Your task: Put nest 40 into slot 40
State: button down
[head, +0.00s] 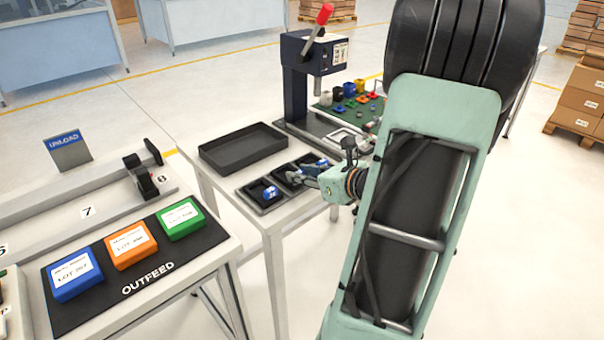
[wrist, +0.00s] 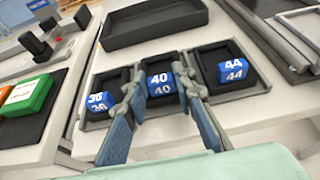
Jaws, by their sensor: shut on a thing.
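Nest 40 (wrist: 161,86), a blue block with white numbers, is between the fingertips of my gripper (wrist: 159,84), which is shut on it. It is at the middle of three black trays (wrist: 151,110); I cannot tell whether it rests on the tray floor or hangs just above. Nest 36 (wrist: 100,102) sits in the left tray (wrist: 98,82), and nest 44 (wrist: 233,70) sits in the right tray (wrist: 211,58). In the head view, my gripper (head: 308,175) is low over the tray row, and nest 36 (head: 270,193) shows in the nearest tray. No slot label reads clearly.
A large empty black tray (head: 243,147) lies behind the row. A press (head: 300,80) with a red-knobbed lever stands at the table's far end, near a green board (head: 372,108) with coloured parts. A separate outfeed table (head: 150,275) holds blue, orange and green boxes.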

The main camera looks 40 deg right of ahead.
jog(key=shift+f, duration=0.25)
jog(key=c, duration=1.5)
grip_release()
jog(key=shift+c, duration=0.2)
jog(key=shift+s, duration=0.1)
jog(key=v, duration=1.1)
jog(key=shift+s+r, duration=0.15)
jog(key=shift+s, duration=0.2)
